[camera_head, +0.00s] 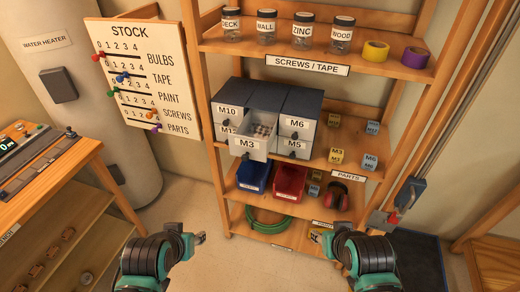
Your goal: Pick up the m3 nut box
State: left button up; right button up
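A small box labelled M3 (336,156) sits on the middle shelf, right of the grey drawer cabinet (246,94). The cabinet's M3 drawer (251,147) is pulled out, with small light pieces inside. My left gripper (199,238) is low at the lower middle, in front of the rack and well apart from the M3 box. My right gripper (322,238) is low in front of the bottom shelf, below the M3 box and apart from it. Neither gripper visibly holds anything. Their finger openings are too small to make out.
A box labelled M6 (370,162) stands right of the M3 box, with more small boxes behind. Below are a blue bin (253,176), a red bin (290,182) and red earmuffs (336,196). Jars (303,32) and tape rolls line the top shelf. Rack posts (410,130) flank the shelves.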

aim_at(336, 155)
jog(key=i+l+z, duration=0.2)
jog(key=i+z, duration=0.25)
jog(key=i+l+z, duration=0.15)
jog(key=z, duration=0.35)
jog(key=i+z, duration=0.2)
jog(key=i, duration=0.25)
